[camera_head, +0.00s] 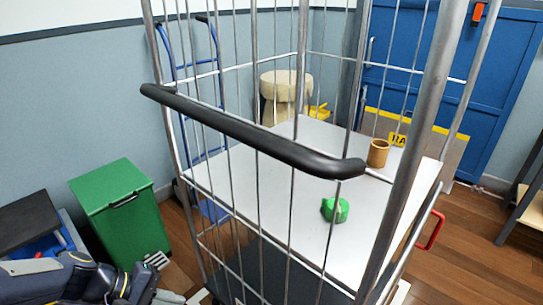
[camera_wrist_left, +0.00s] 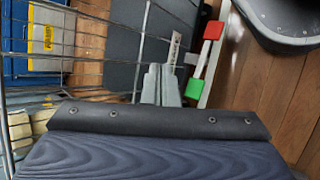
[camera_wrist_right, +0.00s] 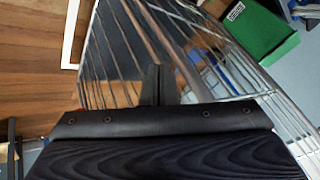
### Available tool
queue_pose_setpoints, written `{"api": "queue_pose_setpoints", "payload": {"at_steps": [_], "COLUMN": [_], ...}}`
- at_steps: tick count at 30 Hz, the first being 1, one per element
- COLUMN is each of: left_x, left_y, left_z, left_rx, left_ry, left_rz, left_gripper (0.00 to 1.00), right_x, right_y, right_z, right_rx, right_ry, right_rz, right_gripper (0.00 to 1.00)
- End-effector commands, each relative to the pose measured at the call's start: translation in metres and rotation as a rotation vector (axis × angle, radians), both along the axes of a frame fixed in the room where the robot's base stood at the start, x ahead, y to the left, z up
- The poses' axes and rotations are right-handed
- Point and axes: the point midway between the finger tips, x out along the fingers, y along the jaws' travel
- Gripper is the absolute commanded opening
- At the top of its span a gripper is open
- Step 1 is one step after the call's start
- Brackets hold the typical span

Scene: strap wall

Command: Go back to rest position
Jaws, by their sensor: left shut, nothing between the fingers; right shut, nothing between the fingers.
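My left gripper (camera_head: 146,284) is low at the left edge of the head view, beside the wire cage trolley and in front of the green bin. In the left wrist view its pale fingers (camera_wrist_left: 161,84) are together and empty, with cage wires beyond them. My right gripper is outside the head view. In the right wrist view its dark fingers (camera_wrist_right: 160,84) are together and empty, with the cage wires behind them. Whether either gripper touches the cage cannot be told.
The cage trolley (camera_head: 256,185) fills the middle, with a black padded handle (camera_head: 250,135). Its white shelf holds a green object (camera_head: 335,210) and a brown cup (camera_head: 378,153). A green bin (camera_head: 122,210) stands left, a blue hand truck (camera_head: 195,70) behind.

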Motion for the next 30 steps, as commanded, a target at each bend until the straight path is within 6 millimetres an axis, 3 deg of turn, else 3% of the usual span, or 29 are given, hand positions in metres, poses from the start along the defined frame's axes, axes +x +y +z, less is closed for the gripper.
{"api": "queue_pose_setpoints", "payload": {"at_steps": [3,9,15,23,25,30], "left_x": [-0.023,-0.064,-0.097,-0.124,-0.124,-0.123], "left_y": [-0.008,-0.015,-0.015,-0.010,-0.009,-0.009], "left_z": [0.029,0.060,0.075,0.081,0.104,0.141], "left_rx": [0.122,0.318,0.485,0.640,0.644,0.642], "left_ry": [-0.101,-0.267,-0.417,-0.574,-0.572,-0.569], "left_rz": [-0.100,-0.237,-0.323,-0.376,-0.379,-0.378], "left_gripper": [0.00,0.00,0.00,0.00,0.00,0.00], "right_x": [0.000,0.000,0.000,0.000,0.000,0.000], "right_y": [0.000,0.000,0.000,0.000,0.000,0.000], "right_z": [0.000,0.000,0.000,0.000,0.023,0.061], "right_rx": [0.000,0.000,0.000,0.000,0.000,0.000], "right_ry": [0.000,0.000,0.000,0.000,0.001,-0.001], "right_rz": [0.000,0.000,0.000,0.000,0.000,0.000], "right_gripper": [0.00,0.00,0.00,0.00,0.00,0.00]}}
